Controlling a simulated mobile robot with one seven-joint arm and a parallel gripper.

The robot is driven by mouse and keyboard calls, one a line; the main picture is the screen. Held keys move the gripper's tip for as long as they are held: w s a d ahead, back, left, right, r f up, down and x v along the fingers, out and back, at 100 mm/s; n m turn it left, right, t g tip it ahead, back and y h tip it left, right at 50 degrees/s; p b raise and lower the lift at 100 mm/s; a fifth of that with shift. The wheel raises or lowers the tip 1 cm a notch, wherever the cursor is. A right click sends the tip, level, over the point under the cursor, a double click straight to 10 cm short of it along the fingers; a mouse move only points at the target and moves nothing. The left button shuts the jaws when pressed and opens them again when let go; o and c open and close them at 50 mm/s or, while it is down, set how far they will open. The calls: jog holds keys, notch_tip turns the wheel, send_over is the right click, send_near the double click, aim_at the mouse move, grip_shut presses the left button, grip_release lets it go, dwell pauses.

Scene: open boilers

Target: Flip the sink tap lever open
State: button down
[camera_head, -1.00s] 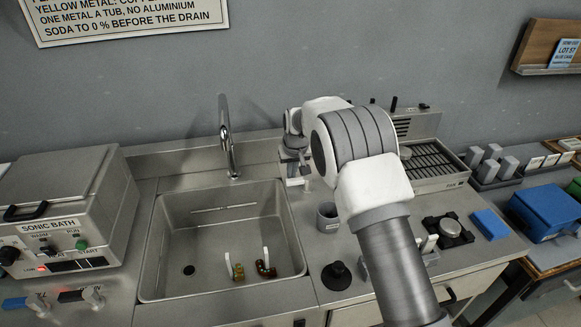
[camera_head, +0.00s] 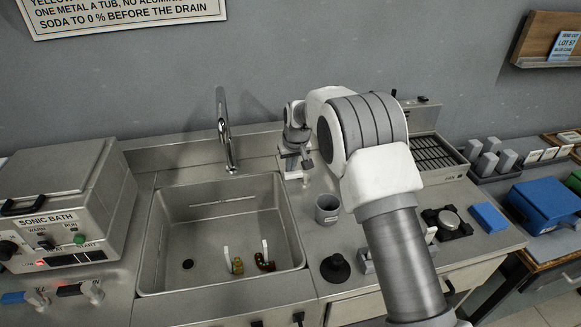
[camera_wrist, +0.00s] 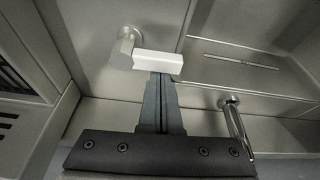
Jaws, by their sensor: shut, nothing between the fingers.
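The sink tap (camera_head: 225,130) is a tall curved metal spout behind the sink basin (camera_head: 215,290). Its base and spout also show at the right of the wrist view (camera_wrist: 237,125). The tap lever (camera_wrist: 157,65) is a pale bar running rightward from a round metal post, on the deck left of the basin in the wrist view. My gripper (camera_wrist: 160,78) is shut and empty. Its fingertips are right at the lever's near side; I cannot tell whether they touch. In the head view my gripper (camera_head: 296,160) is small, right of the tap, partly hidden by my arm.
A sonic bath (camera_head: 60,200) stands left of the sink. A grey cup (camera_head: 327,209) and a black knobbed object (camera_head: 335,268) stand on the counter to the right. Two small hooked items (camera_head: 265,262) lie in the basin. The wall rises close behind the tap.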

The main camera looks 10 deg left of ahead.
jog(key=shift+s+f+n+b, duration=0.1)
jog(key=shift+s+n+b, duration=0.15)
jog(key=shift+n, duration=0.25)
jog(key=n, duration=0.1)
jog(key=s+n+y+b, duration=0.1)
jog(key=shift+d+n+g, duration=0.3)
jog(key=shift+n+g, duration=0.1)
jog(key=n, duration=0.2)
jog(key=s+d+n+g+b, duration=0.1)
jog(key=n, duration=0.1)
jog(key=shift+s+d+n+y, duration=0.1)
jog(key=shift+s+n+y, duration=0.1)
jog(key=shift+n+y, duration=0.15)
jog(key=n, duration=0.1)
jog(key=d+n+g, duration=0.1)
jog(key=n, duration=0.1)
jog(key=s+n+g, duration=0.1)
jog(key=n, duration=0.1)
jog(key=shift+d+p, duration=0.35)
jog(key=shift+d, duration=0.05)
jog(key=n, duration=0.1)
jog(key=d+n, duration=0.1)
jog(key=shift+n+g, duration=0.35)
jog(key=shift+g, duration=0.05)
jog(key=shift+d, duration=0.3)
jog(key=shift+s, duration=0.1)
